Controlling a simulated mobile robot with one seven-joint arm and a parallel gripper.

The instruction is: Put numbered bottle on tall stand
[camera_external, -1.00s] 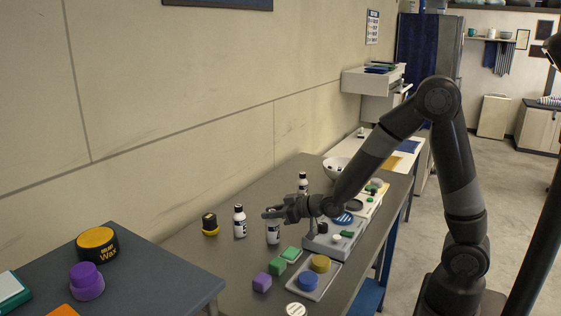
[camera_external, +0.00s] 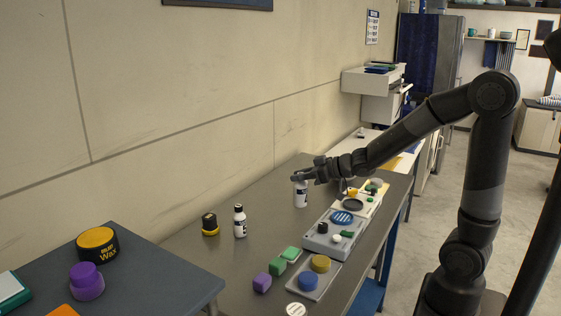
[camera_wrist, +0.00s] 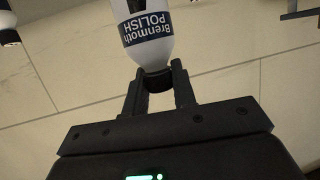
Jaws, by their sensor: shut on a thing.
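My gripper (camera_external: 300,176) is shut on the black cap of a white bottle (camera_external: 301,194) with a dark label. In the wrist view the bottle (camera_wrist: 145,32) reads "Brenmoth POLISH", and the jaws (camera_wrist: 158,80) grip its cap end. I see no number on it. It looks upright over the bench; I cannot tell whether its base is clear of the top. A similar bottle (camera_external: 240,222) stands to the left. Another bottle (camera_wrist: 8,28) is cut off at the wrist view's upper left edge. I cannot tell which thing is the tall stand.
A long grey unit (camera_external: 325,243) carries a blue round piece (camera_external: 342,218) and small caps. A grey tray (camera_external: 322,287) holds blue and yellow round pieces. A black-and-yellow item (camera_external: 210,224) and green and purple blocks stand nearby. Bare bench (camera_external: 225,262) lies at front left.

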